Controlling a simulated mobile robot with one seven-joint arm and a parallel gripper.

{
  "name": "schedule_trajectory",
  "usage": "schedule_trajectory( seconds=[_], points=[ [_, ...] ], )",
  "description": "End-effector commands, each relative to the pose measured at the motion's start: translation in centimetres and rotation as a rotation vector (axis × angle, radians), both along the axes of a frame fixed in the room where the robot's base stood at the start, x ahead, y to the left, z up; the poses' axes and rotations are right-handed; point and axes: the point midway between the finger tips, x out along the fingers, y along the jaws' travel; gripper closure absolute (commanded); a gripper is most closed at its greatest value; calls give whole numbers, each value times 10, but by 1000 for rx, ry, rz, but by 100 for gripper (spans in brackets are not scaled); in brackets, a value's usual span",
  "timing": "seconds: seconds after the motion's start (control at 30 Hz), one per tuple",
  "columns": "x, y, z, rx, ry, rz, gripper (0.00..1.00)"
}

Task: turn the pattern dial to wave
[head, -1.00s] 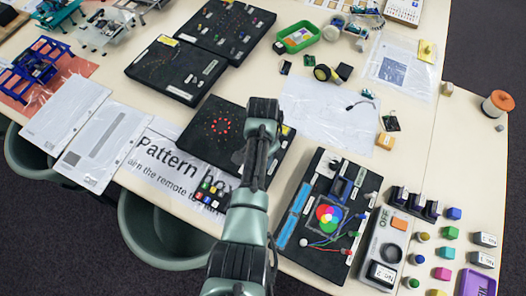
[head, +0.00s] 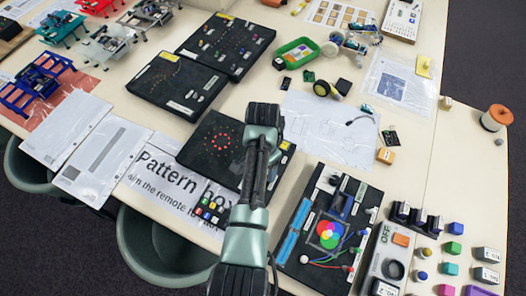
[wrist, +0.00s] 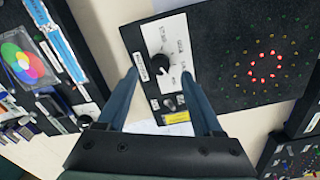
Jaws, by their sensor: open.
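The pattern box (head: 200,153) is a black board on the table, with a ring of lit red LEDs (head: 222,136). In the wrist view its dial (wrist: 160,65) is a black knob on a white plate (wrist: 175,42) with small labels around it. I cannot read the labels or tell which one the dial points to. My gripper (wrist: 160,74) is open, its fingers on either side of the dial in the picture; contact is not clear. In the head view my gripper (head: 264,116) is over the board's right part and the arm hides the dial.
A smaller knob (wrist: 168,103) and a yellow label (wrist: 177,117) sit below the dial plate. A black board with a colour-circle disc (head: 330,234) lies to the right. Other black boards (head: 178,82) lie behind. A white paper sheet (head: 330,125) lies behind right.

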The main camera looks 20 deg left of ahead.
Motion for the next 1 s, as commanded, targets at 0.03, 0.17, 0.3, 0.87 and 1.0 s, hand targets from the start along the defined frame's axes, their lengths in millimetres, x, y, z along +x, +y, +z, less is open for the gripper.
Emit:
schedule_trajectory(
  seconds=[0.03, 0.17, 0.3, 0.87, 1.0],
  points=[
    [1, 1, 10, 2, -5, 0, 32],
    [1, 1, 38, 3, -7, 0, 32],
    [1, 1, 65, 2, -6, 0, 32],
    [0, 0, 94, 0, -1, 0, 32],
    [0, 0, 94, 0, -1, 0, 32]
  ],
)
